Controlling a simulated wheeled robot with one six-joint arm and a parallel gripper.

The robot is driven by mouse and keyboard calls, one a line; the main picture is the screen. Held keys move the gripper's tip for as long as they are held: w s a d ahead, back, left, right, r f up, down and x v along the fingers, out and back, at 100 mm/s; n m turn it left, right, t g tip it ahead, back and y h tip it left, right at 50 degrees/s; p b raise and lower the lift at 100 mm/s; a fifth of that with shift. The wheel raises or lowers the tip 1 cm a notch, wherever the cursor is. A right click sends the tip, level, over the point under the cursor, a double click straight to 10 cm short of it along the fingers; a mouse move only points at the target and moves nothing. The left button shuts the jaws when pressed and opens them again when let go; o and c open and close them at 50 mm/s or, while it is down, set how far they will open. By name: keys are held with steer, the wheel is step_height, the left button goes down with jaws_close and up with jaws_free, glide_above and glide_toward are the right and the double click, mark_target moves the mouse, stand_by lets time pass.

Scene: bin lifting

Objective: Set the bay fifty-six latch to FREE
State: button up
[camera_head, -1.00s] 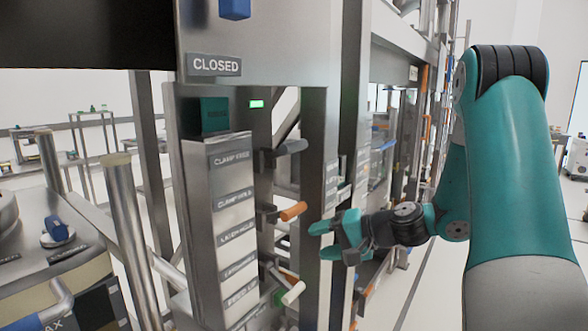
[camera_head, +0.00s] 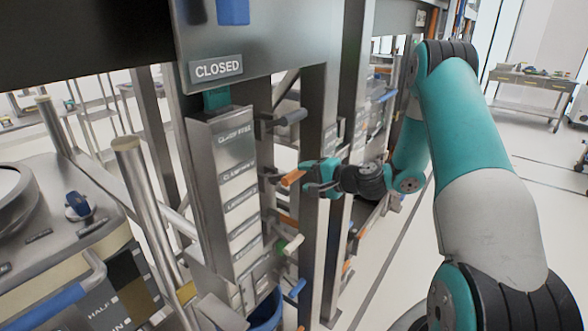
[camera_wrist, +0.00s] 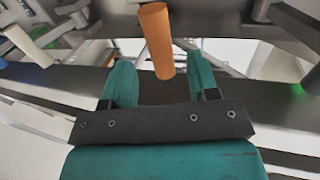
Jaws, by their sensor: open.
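A grey metal post carries a column of label plates (camera_head: 238,195) beside several short levers. The top plate seems to read CLAMP FREE; the others are too blurred to read, and I see no bay number. An orange-handled lever (camera_head: 291,177) sticks out toward my gripper (camera_head: 312,176). In the wrist view the orange handle (camera_wrist: 156,40) points in between the two teal fingers of my gripper (camera_wrist: 162,78). The fingers are open, one on each side of its end, with gaps on both sides.
A grey-handled lever (camera_head: 291,117) sits above, and a white-handled one (camera_head: 293,244) and a blue-handled one (camera_head: 297,289) below. A CLOSED sign (camera_head: 217,68) hangs above the plates.

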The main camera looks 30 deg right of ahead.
mark_target(298, 176)
steer(key=p+x, duration=0.1)
steer(key=x, duration=0.4)
jaws_close()
steer(key=shift+a, duration=0.1)
